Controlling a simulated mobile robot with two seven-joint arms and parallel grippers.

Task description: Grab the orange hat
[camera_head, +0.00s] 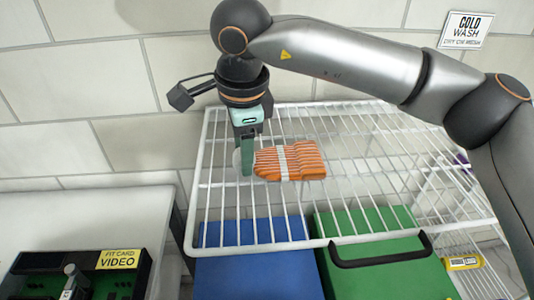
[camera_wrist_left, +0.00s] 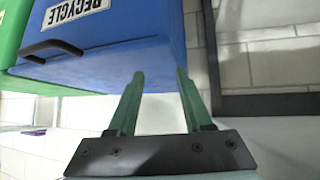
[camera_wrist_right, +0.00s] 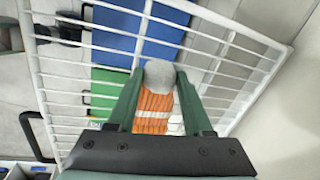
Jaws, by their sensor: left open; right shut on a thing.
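The orange hat (camera_head: 290,161) is orange with pale stripes and a white band. In the head view it is at the white wire shelf (camera_head: 345,140), just right of my right gripper (camera_head: 244,165). In the right wrist view the hat (camera_wrist_right: 153,108) hangs between the fingers of my right gripper (camera_wrist_right: 155,85), with a grey-white pompom at its end. The right gripper is shut on the hat near the pompom. I cannot tell whether the hat touches the wires. My left gripper (camera_wrist_left: 160,85) is open and empty in the left wrist view, below a blue bin (camera_wrist_left: 110,45) marked RECYCLE.
Below the wire shelf stand the blue bin (camera_head: 255,270) and a green bin (camera_head: 385,275) with a black handle. A pale table (camera_head: 85,225) with a black case (camera_head: 130,275) is at the left. A tiled wall (camera_head: 130,90) stands behind the shelf. The shelf's right part looks empty.

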